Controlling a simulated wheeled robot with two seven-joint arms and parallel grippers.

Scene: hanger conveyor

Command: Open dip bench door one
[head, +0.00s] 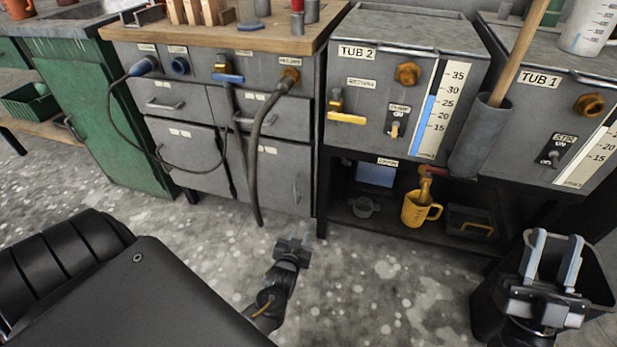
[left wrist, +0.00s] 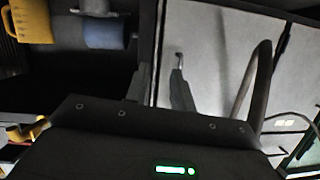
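The grey bench with a wooden top (head: 225,40) has two lower doors. The left door (head: 190,147) and the right door (head: 278,180) both look closed. Their small labels are too small to read, so I cannot tell which is door one. My left gripper (head: 293,240) is low in front of the right door, apart from it. In the left wrist view its two fingers (left wrist: 161,85) stand apart with nothing between them. A pale door panel (left wrist: 215,65) with a small handle (left wrist: 180,58) lies beyond them. My right gripper (head: 555,255) is open and empty at the lower right.
A dark hose (head: 258,150) hangs in front of the right door, and a cable loops before the left one. Tubs one and two stand at right, with a yellow jug (head: 420,208) on the shelf below. A dark bin (head: 490,300) is beside my right gripper.

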